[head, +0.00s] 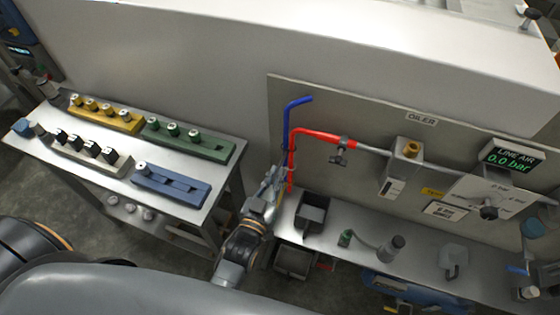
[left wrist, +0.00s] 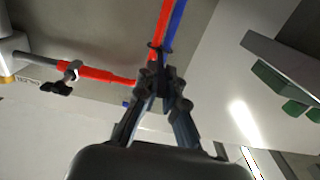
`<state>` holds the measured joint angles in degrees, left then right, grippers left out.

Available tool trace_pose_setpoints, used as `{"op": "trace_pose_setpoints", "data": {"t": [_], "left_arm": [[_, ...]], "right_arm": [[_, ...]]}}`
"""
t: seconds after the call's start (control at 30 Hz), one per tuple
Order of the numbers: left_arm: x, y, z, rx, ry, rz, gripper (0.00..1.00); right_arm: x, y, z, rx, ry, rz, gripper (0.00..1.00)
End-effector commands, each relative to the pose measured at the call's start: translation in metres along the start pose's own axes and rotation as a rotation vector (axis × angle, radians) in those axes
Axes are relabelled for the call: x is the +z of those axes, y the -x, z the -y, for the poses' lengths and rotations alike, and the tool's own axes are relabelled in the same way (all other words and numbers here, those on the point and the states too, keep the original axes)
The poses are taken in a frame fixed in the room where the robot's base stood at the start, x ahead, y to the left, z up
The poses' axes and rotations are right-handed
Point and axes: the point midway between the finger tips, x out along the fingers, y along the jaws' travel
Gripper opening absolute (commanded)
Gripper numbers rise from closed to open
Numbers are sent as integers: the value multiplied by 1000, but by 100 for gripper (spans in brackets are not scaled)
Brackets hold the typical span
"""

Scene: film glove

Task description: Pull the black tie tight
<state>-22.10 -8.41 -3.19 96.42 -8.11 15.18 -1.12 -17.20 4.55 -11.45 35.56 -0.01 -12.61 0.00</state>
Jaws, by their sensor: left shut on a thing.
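A red hose (head: 320,137) bends down from the pipe on the panel, and a blue hose (head: 287,120) runs beside it. In the left wrist view the red hose (left wrist: 163,22) and the blue hose (left wrist: 176,25) lie side by side, with the thin black tie (left wrist: 158,46) around them. My left gripper (head: 276,176) is just below and beside the hoses. In the left wrist view its fingertips (left wrist: 163,82) are close together at the tie, shut on what looks like its tail. The fingers hide most of the tail. My right gripper is not in view.
A steel table (head: 125,160) at left holds yellow, green, white and blue racks with knobs. A shelf (head: 345,240) below the panel carries a dark open bin (head: 312,213) and several small items. A black-handled valve (head: 340,151) sits on the pipe. The air display (head: 506,154) reads 0.0 bar.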

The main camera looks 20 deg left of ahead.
Motion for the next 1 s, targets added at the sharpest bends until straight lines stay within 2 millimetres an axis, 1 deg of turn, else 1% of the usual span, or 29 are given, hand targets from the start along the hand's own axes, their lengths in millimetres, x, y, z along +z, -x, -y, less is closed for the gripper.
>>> {"op": "trace_pose_setpoints", "data": {"t": [0.07, 0.3, 0.33, 0.4, 0.43, 0.77, 0.87, 0.97, 1.0], "left_arm": [[-1, 4, 0, 0, 0, 0, 0], [0, 4, 0, 0, 0, -2, 0], [0, 4, 0, 0, 0, -2, 14], [0, 4, 0, 0, -1, -1, 28], [0, 3, 0, 0, -1, -1, 32], [0, 6, 0, 0, -1, -1, 32], [1, 16, 0, 0, -1, 2, 32], [1, 33, 0, 0, -1, 2, 32], [2, 42, 0, 0, -1, 4, 32]], "right_arm": [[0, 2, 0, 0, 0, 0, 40], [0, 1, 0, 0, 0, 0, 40], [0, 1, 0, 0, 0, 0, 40], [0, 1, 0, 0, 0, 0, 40], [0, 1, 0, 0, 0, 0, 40], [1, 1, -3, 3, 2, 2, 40], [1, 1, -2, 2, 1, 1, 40], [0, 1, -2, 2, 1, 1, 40], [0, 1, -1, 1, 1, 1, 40]]}}
